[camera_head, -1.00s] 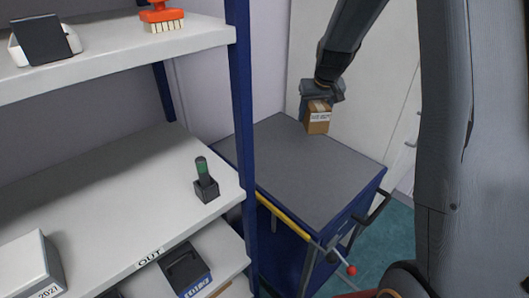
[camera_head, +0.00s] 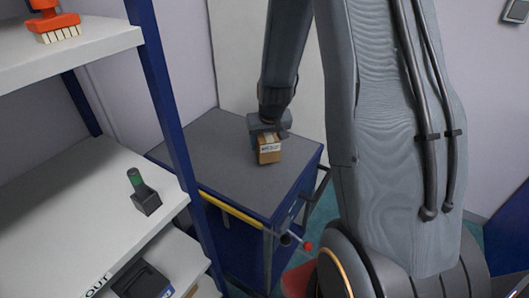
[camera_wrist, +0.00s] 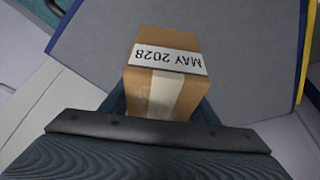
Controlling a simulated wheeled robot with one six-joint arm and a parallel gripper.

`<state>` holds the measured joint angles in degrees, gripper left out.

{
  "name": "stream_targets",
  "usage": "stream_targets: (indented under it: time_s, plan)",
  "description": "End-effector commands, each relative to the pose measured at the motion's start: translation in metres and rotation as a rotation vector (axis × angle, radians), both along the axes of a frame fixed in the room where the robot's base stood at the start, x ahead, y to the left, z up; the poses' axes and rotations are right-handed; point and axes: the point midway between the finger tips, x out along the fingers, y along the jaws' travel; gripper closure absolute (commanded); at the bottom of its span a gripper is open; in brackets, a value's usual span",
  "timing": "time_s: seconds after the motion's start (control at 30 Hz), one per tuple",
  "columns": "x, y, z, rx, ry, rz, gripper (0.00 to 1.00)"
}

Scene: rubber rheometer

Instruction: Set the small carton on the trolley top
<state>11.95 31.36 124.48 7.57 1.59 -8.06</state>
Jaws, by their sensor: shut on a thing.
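The small carton (camera_head: 269,150) is a brown box with a white label and a pale tape strip. My gripper (camera_head: 268,136) is shut on it and holds it over the trolley's grey top. In the wrist view the carton (camera_wrist: 165,72) sits between my fingers, and its label reads "MAY 2028". The trolley top (camera_head: 215,150) is bare, with dark blue sides below. It also fills much of the wrist view (camera_wrist: 250,35). I cannot tell whether the carton touches the top or hangs just above it.
A white shelf unit with a blue post (camera_head: 172,110) stands left of the trolley. Its middle shelf holds a dark block with a green-topped item (camera_head: 145,194). A yellow bar (camera_head: 232,209) runs along the trolley's near edge, with a red knob (camera_head: 308,246) near its corner.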

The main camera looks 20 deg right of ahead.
Motion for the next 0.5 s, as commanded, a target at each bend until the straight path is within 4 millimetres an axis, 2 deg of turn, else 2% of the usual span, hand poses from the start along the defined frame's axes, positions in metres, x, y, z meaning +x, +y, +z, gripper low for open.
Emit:
stream_targets:
  time_s: [0.3,0.5]
  plan:
    - [0.001,-0.001,-0.033,0.0,0.0,-0.002,0.8]
    - [0.001,-0.001,-0.039,0.0,-0.001,-0.002,0.8]
